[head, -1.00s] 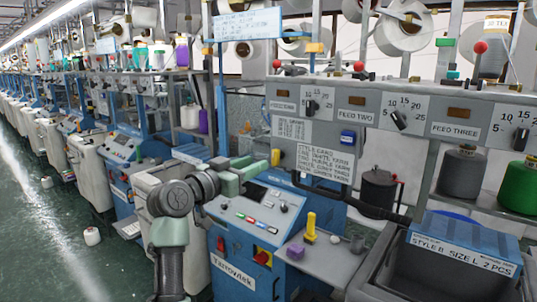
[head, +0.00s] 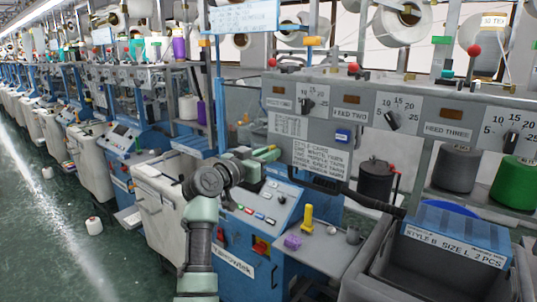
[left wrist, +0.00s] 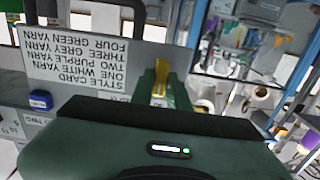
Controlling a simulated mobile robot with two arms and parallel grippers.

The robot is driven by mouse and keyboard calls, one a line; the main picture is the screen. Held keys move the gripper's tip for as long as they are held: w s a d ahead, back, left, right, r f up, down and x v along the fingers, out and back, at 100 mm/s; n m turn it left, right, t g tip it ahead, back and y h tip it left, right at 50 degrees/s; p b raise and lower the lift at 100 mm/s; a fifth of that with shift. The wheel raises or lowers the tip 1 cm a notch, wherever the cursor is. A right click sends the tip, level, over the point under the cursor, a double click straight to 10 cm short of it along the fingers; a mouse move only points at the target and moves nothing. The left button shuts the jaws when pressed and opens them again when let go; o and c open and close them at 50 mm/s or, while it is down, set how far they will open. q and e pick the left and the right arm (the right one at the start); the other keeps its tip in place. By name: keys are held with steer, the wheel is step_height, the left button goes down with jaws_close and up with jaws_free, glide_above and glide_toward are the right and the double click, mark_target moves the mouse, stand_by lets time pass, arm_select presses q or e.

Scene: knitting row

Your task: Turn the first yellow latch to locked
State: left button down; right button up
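A yellow latch (left wrist: 161,76) shows in the left wrist view, beside the edge of the style card (left wrist: 112,50), which appears upside down there. My left gripper (head: 268,153) is at the left edge of the same card in the head view. In the left wrist view its green finger parts are right below the latch, very close to it or touching. I cannot tell whether the fingers are closed on it, nor which way the latch is turned. In the head view the gripper seems to hide the latch. My right gripper is not in view.
The feed panel (head: 350,112) with dials runs to the right.

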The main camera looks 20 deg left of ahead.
arm_select(q)
steer(key=m+b, duration=0.1)
steer(key=m, duration=0.5)
steer(key=m+b, duration=0.2)
steer(key=m, duration=0.4)
steer(key=m+b, duration=0.2)
steer(key=m, duration=0.3)
steer(key=shift+d+f+m, duration=0.25)
steer(key=shift+f+m, duration=0.05)
steer(key=shift+m, duration=0.1)
steer(key=shift+s+f, duration=0.1)
stand_by(0.7)
